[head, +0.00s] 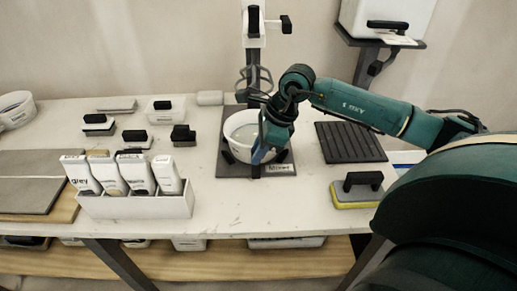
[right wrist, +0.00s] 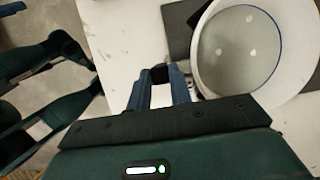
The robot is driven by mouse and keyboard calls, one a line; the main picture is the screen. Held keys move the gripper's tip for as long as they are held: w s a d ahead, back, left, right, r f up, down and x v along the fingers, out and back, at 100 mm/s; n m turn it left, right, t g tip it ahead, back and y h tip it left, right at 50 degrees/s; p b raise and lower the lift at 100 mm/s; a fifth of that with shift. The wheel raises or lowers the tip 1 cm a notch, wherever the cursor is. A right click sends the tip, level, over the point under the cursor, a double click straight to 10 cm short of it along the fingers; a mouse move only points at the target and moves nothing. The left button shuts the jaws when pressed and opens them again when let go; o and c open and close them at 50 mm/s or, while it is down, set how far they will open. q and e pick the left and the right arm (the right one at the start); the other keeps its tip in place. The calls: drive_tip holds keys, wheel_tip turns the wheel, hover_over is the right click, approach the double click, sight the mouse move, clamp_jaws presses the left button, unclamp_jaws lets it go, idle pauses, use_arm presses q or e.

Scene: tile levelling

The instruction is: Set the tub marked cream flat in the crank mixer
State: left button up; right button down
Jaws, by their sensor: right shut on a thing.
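A white tub (head: 238,146) with pale grey contents stands over the dark base plate (head: 228,170) of the crank mixer, below its upright post (head: 254,70). No colour name is readable on the tub. My right gripper (head: 259,155) is at the tub's near side, fingers pointing down. In the right wrist view the fingers (right wrist: 160,80) are shut on a small black piece, seemingly the tub's grip. The tub's open top (right wrist: 240,48) shows beside them. The gripper hides part of the tub, and I cannot tell whether its bottom rests flat. My left gripper is out of view.
A white caddy (head: 140,206) with several labelled packs stands front left. A ridged dark mat (head: 350,142) and a yellow-based sponge float (head: 357,190) lie to the right. Another white tub (head: 15,110) stands far left. Bare table lies in front of the mixer.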

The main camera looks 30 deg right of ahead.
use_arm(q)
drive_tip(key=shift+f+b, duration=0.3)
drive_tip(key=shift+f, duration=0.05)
use_arm(e)
drive_tip(key=shift+f, duration=0.3)
drive_tip(key=c, duration=1.2)
unclamp_jaws()
drive_tip(key=shift+s+f, duration=0.1)
drive_tip(key=shift+f, duration=0.05)
drive_tip(key=shift+d+r, duration=0.1)
drive_tip(key=shift+r, duration=0.25)
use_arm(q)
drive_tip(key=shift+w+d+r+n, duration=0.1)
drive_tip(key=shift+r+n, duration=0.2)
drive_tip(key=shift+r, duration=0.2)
use_arm(e)
drive_tip(key=v, duration=1.2)
drive_tip(key=shift+r, duration=0.35)
